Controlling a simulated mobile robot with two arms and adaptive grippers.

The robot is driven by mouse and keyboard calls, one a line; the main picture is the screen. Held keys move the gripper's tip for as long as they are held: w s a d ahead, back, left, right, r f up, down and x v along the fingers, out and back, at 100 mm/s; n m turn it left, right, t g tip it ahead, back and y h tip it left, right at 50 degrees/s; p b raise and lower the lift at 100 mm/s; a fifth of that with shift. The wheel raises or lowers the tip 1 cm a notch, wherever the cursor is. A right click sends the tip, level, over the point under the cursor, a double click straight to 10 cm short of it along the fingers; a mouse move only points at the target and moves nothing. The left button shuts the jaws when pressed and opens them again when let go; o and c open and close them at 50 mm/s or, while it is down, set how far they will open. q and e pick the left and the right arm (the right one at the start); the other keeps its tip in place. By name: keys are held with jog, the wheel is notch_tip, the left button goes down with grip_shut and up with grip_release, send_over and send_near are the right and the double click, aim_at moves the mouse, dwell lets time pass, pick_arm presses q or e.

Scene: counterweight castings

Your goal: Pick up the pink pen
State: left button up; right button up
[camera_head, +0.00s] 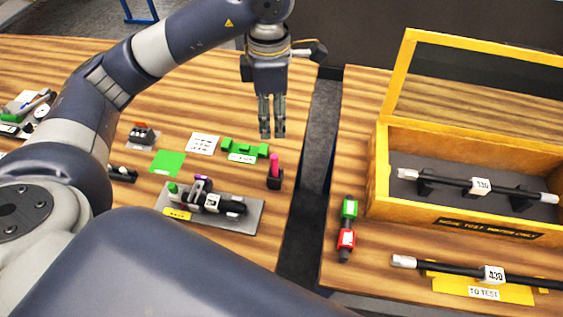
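The pink pen (274,165) stands upright in a small dark holder (275,182) near the right edge of the left table. My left gripper (272,136) points down above and behind the pen in the picture, apart from it. Its two fingers are close together with a thin gap and nothing visible between them. From this angle I cannot tell whether it is open or shut. My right gripper is not in view.
A grey plate with a dark device (217,201) lies left of the holder, and green blocks (245,150) behind. Across a dark gap, the right table holds a yellow open box (479,225), a green-and-red item (347,228) and a bar (445,269).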

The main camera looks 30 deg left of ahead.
pick_arm(q)
jog(key=b, duration=0.4)
send_over(275, 164)
jog(key=f, duration=0.4)
jog(key=shift+w+a+f, duration=0.25)
jog(key=shift+a+f, duration=0.05)
jog(key=shift+w+f+b, duration=0.2)
jog(key=shift+f+b, duration=0.6)
jog(key=shift+f, duration=0.5)
notch_tip(275, 164, down, 4)
jog(key=shift+p, duration=0.3)
notch_tip(275, 164, down, 5)
jog(key=shift+s+f+p, duration=0.1)
jog(key=shift+p, duration=1.1)
jog(key=shift+f, duration=0.25)
grip_shut()
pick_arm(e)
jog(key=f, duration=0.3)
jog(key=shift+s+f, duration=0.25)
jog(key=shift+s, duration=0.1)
